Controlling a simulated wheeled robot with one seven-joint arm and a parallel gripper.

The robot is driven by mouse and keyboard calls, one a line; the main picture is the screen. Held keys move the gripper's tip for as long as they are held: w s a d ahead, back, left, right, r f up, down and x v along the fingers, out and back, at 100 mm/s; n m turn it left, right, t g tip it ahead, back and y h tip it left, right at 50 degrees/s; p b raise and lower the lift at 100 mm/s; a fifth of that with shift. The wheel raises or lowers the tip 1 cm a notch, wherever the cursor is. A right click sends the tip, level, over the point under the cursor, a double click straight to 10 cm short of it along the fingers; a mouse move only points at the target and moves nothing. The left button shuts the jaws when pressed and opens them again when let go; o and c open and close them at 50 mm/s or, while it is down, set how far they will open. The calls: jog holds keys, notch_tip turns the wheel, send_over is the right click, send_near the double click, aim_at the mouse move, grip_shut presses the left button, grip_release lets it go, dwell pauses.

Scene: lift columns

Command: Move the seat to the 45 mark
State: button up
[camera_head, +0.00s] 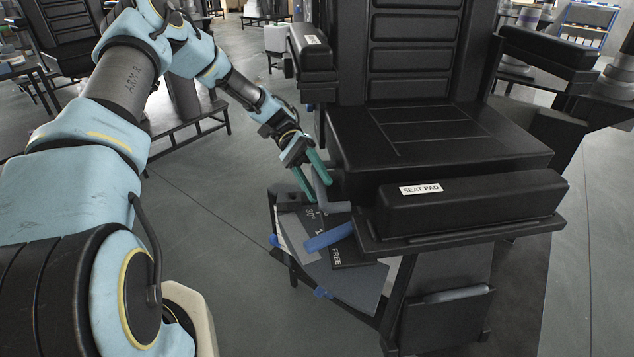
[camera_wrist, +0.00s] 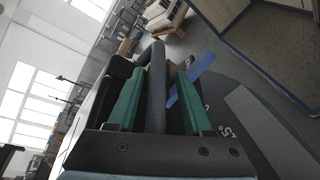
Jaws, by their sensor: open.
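The black seat (camera_head: 430,140) has a pad at its front labelled SEAT PAD. Below its left side is a grey sector plate (camera_head: 345,283) with marks; 30 and FREE are readable, others are small or covered. A blue bar (camera_head: 328,237) lies across the plate; it also shows in the wrist view (camera_wrist: 197,75). A dark grey lever (camera_head: 338,207) stands by the seat's left edge. My gripper (camera_head: 320,190) is open at this lever. In the wrist view, the lever (camera_wrist: 156,85) runs between the green fingers of my gripper (camera_wrist: 161,70); contact cannot be told.
A black armrest (camera_head: 312,52) stands above the gripper on the seat's left, and another (camera_head: 548,45) on the right. A dark pocket panel (camera_head: 447,305) is under the seat. The floor (camera_head: 220,215) left of the plate is clear. Other benches stand behind.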

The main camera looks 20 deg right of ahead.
jog(key=shift+b+v, duration=1.05)
jog(key=shift+v, duration=4.3)
